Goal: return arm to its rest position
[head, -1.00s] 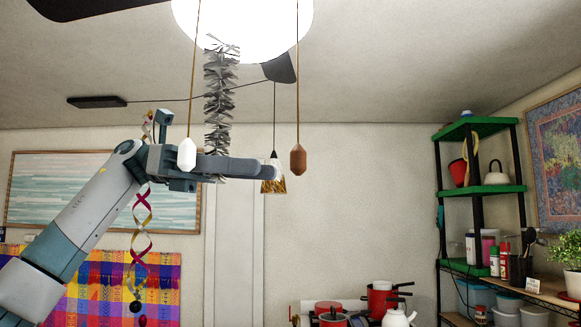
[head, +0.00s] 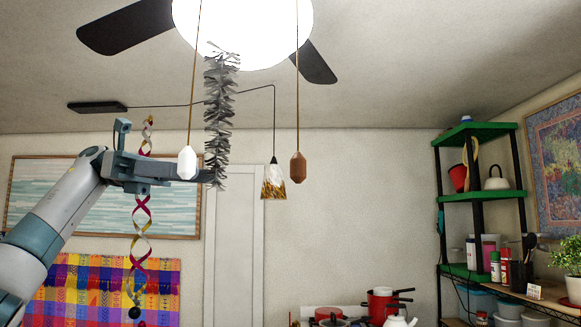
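My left arm (head: 68,198) comes in from the left, raised in front of the far wall. My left gripper (head: 205,176) points right, with its fingers seen edge-on as one grey bar. Its tip overlaps the lower end of the silver tinsel garland and lies just below the white pull-chain knob (head: 187,163) in the picture; I cannot tell whether it touches either. Nothing is visibly held, but the gap between the fingers is hidden. My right gripper is not in view.
A ceiling fan (head: 243,25) with a bright lamp is overhead. The tinsel garland (head: 218,110), a brown pull knob (head: 298,165), a small pendant lamp (head: 274,182) and a twisted ribbon (head: 141,228) hang nearby. A green shelf (head: 482,196) stands right. The middle right is open.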

